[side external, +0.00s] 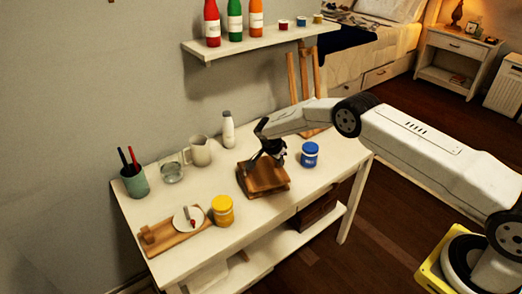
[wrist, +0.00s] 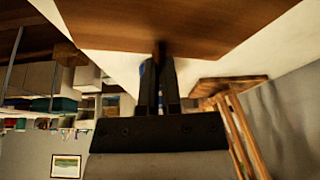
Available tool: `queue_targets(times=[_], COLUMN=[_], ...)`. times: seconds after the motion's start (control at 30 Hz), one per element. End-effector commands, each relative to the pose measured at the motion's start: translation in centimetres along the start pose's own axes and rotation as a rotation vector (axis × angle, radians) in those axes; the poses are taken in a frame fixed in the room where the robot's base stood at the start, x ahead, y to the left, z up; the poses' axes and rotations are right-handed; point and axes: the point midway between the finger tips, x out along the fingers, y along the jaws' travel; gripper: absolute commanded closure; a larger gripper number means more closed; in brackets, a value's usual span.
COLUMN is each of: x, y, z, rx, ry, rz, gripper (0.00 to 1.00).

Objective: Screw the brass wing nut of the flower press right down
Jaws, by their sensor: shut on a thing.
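The wooden flower press (side external: 264,182) lies on the white table. Its brown board (wrist: 215,22) fills the top of the wrist view. My gripper (side external: 263,156) is at the press, with its fingers close together against the board. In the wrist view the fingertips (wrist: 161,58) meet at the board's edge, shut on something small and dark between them. The brass wing nut itself is hidden by the fingers, and its height on the screw cannot be seen.
A blue jar (side external: 309,155) stands close to the right of the press. A yellow jar (side external: 222,211), a small board (side external: 163,236) with a white dish, a mug (side external: 201,151) and a white bottle (side external: 228,130) stand left and behind. A shelf (side external: 262,42) with bottles hangs above.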

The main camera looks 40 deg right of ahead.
Motion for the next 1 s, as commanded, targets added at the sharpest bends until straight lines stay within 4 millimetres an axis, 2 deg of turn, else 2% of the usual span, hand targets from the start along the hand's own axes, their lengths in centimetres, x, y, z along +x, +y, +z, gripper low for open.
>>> queue_targets(times=[0.53, 0.6, 0.67, 1.0], x=[-0.15, -0.14, -0.12, -0.09], y=[-0.13, -0.12, -0.1, -0.03], z=[-0.07, -0.07, -0.06, -0.02], rx=[0.001, 0.001, 0.001, 0.0], ry=[0.0, 0.0, 0.0, 0.0], rz=[-0.004, -0.003, -0.003, -0.001], gripper=[1.0, 0.76, 0.59, 0.59])
